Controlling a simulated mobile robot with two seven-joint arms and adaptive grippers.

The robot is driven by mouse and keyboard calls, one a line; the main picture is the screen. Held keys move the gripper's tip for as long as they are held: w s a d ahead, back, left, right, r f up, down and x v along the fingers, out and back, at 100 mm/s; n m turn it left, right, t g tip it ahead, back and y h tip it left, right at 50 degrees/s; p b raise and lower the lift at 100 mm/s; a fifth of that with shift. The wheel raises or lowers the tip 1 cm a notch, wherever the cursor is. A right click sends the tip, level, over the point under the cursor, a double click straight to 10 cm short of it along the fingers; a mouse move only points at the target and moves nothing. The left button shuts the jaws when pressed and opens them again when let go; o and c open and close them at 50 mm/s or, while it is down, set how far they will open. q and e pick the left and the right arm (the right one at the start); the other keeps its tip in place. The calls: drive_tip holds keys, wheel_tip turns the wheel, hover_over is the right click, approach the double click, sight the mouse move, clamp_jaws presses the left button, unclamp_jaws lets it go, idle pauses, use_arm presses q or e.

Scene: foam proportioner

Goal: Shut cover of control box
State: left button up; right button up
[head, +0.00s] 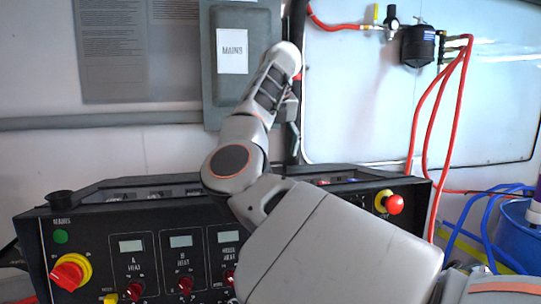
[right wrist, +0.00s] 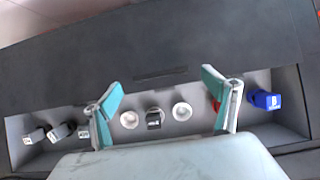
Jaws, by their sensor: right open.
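The black control box (head: 205,215) fills the lower part of the head view, its front carrying displays, switches and knobs. Its long top opening shows parts inside, partly hidden by my right arm. In the right wrist view, a wide dark panel (right wrist: 210,45) lies along a grey recess (right wrist: 255,122) with several connectors. I cannot tell for sure whether this panel is the cover. My right gripper (right wrist: 163,88) is open and empty, its teal fingertips apart in front of the panel's edge and recess. In the head view its fingers are not clear. My left gripper is not in view.
A grey mains box (head: 237,85) hangs on the wall behind my right arm. A red emergency knob (head: 394,204) projects at the box's right end, a red-yellow switch (head: 70,272) at its left. Red hoses (head: 428,105) and a blue drum (head: 522,235) are at right.

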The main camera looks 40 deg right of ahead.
drive_tip(key=shift+x, duration=0.85)
drive_tip(key=c, duration=1.6)
